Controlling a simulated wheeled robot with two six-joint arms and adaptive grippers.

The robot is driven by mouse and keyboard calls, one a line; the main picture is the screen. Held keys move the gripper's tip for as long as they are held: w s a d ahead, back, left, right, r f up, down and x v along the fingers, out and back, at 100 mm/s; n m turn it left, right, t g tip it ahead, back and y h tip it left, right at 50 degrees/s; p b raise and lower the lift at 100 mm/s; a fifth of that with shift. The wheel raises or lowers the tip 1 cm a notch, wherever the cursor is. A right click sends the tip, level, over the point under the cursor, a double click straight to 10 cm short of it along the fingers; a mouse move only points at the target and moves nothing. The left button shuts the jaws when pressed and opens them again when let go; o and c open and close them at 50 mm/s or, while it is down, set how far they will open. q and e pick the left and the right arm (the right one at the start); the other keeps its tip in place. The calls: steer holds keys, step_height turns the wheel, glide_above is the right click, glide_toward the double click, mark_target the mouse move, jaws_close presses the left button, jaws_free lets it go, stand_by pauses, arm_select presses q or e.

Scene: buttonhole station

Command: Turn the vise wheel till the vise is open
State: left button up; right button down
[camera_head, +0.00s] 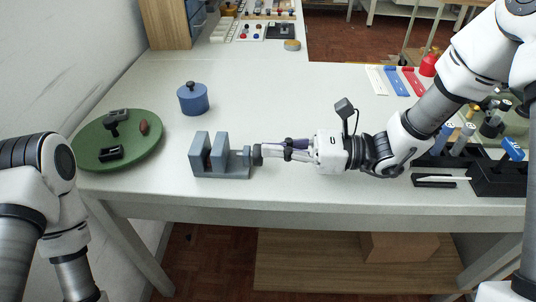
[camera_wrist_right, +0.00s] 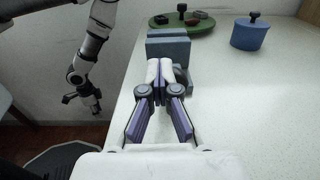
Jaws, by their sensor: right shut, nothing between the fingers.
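The blue-grey vise (camera_head: 222,168) stands on the white table left of centre, with a gap between its two upright jaws. In the right wrist view the vise (camera_wrist_right: 168,46) is straight ahead of the fingers. My right gripper (camera_head: 261,153) points left at the vise's right end, where its wheel sits. It is shut and empty, with its fingertips close to that end; I cannot tell whether they touch. The fingers largely hide the wheel, and a grey rounded part (camera_wrist_right: 186,76) shows beside them. My left gripper (camera_wrist_right: 84,98) hangs off the table; its fingers are too small to read.
A green round tray (camera_head: 132,166) with small dark parts lies left of the vise. A blue lidded pot (camera_head: 193,99) stands behind it. A black holder (camera_head: 497,181) and a pen tray (camera_head: 434,181) are at the right. The table between the vise and the back is mostly clear.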

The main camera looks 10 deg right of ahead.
steer(key=shift+w+r, duration=0.15)
steer(key=shift+r, duration=0.05)
stand_by(0.5)
steer(key=shift+w+p, duration=0.3)
steer(key=shift+p, duration=0.1)
steer(key=shift+w+a, duration=0.45)
steer(key=shift+w, duration=0.05)
steer(key=shift+w+d+f, duration=0.1)
steer(key=shift+w+d, duration=0.1)
steer(key=shift+d, duration=0.05)
steer(key=shift+f, duration=0.2)
